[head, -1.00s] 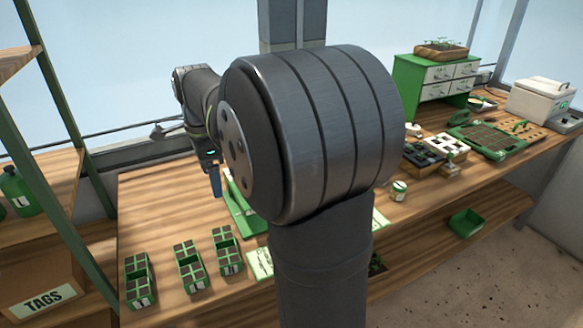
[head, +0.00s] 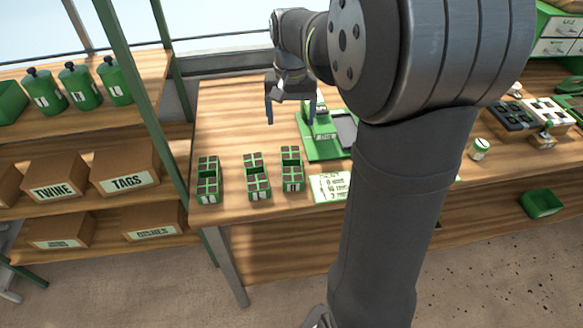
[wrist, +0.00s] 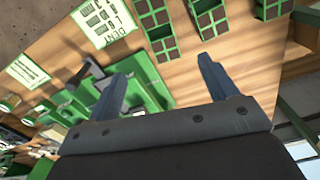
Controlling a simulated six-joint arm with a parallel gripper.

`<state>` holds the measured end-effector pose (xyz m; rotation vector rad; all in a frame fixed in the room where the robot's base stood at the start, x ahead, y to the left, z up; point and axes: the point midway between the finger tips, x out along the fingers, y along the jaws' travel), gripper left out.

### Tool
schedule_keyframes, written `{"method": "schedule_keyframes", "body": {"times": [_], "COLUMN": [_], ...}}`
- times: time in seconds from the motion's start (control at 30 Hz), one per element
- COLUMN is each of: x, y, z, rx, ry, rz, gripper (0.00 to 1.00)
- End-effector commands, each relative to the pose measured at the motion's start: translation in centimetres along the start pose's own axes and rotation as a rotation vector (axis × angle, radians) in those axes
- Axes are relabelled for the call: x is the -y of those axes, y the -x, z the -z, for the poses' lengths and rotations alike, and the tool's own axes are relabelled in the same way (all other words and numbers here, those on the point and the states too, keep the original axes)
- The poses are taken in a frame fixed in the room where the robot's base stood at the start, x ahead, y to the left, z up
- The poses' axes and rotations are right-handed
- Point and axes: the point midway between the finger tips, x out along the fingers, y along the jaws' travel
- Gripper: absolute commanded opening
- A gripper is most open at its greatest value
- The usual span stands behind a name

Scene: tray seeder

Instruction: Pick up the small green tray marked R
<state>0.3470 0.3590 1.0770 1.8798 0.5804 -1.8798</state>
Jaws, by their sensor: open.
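Three small green trays with dark square cells stand in a row on the wooden bench: a left tray (head: 208,197), a middle tray (head: 259,197) and a right tray (head: 293,187). Pale labels show on their front walls, but the letters are too small to read, so I cannot tell which is marked R. My gripper (head: 290,113) is open and empty, above the bench behind the trays. In the wrist view, its two fingers (wrist: 163,70) are spread apart, with parts of the trays beyond them along the top edge.
A green seeder stand (head: 325,150) is right of my gripper, partly hidden by my arm. A written card (head: 328,187) lies right of the trays.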

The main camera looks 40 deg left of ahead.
Motion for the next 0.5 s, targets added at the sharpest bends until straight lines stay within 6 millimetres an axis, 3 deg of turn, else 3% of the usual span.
{"method": "schedule_keyframes", "body": {"times": [0.23,0.5], "x": [0.0,0.0], "y": [-1.7,-7.5], "z": [-0.1,-0.1], "rx": [0.003,0.006], "ry": [0.088,0.086], "rz": [-0.001,-0.001], "gripper": [0.78,0.78]}}
